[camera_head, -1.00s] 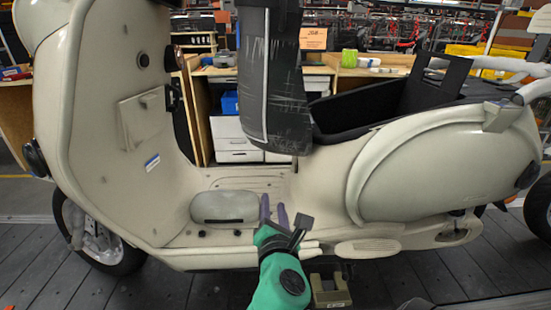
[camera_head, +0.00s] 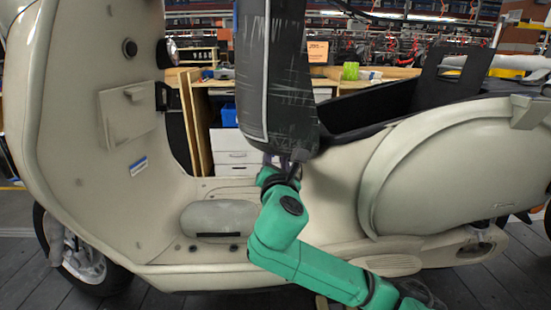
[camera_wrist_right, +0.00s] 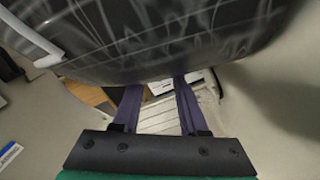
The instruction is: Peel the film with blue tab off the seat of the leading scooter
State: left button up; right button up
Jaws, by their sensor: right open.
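The leading scooter (camera_head: 340,195) is cream and fills the head view. Its dark seat (camera_head: 285,85) stands tipped up, with pale streaks and glints like clear film on its surface. I cannot make out a blue tab. My right gripper (camera_head: 283,160) is at the seat's lower end, partly hidden by my own green wrist. In the right wrist view its two purple fingers (camera_wrist_right: 157,98) are apart with nothing between them, just below the glossy seat (camera_wrist_right: 170,45). Whether they touch it is unclear. My left gripper is out of view.
A grey rounded pad (camera_head: 219,218) lies on the scooter's footboard. A blue-and-white label (camera_head: 138,166) is on the leg shield. The open black storage bin (camera_head: 385,110) lies right of the seat. Wooden shelves (camera_head: 200,105) stand behind.

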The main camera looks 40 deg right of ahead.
jog(key=x, duration=0.3)
jog(key=shift+w+d, duration=0.25)
grip_shut()
jog(key=shift+a+f, duration=0.15)
jog(key=s+a+f, duration=0.2)
jog(key=a+f, duration=0.1)
jog(key=a, duration=0.3)
jog(key=shift+a+f, duration=0.25)
jog(key=shift+f, duration=0.15)
jog(key=s+a+f, duration=0.2)
jog(key=a+f, duration=0.2)
jog(key=a, duration=0.2)
jog(key=shift+a, duration=0.3)
jog(key=shift+s+a+f, duration=0.25)
jog(key=shift+a+f, duration=0.25)
jog(key=shift+a, duration=0.35)
jog(key=shift+s+a+f, duration=0.3)
jog(key=shift+a+f, duration=0.2)
jog(key=shift+a, duration=0.35)
jog(key=shift+s+a+f, duration=0.25)
jog(key=shift+a+f, duration=0.25)
jog(key=shift+a, duration=0.35)
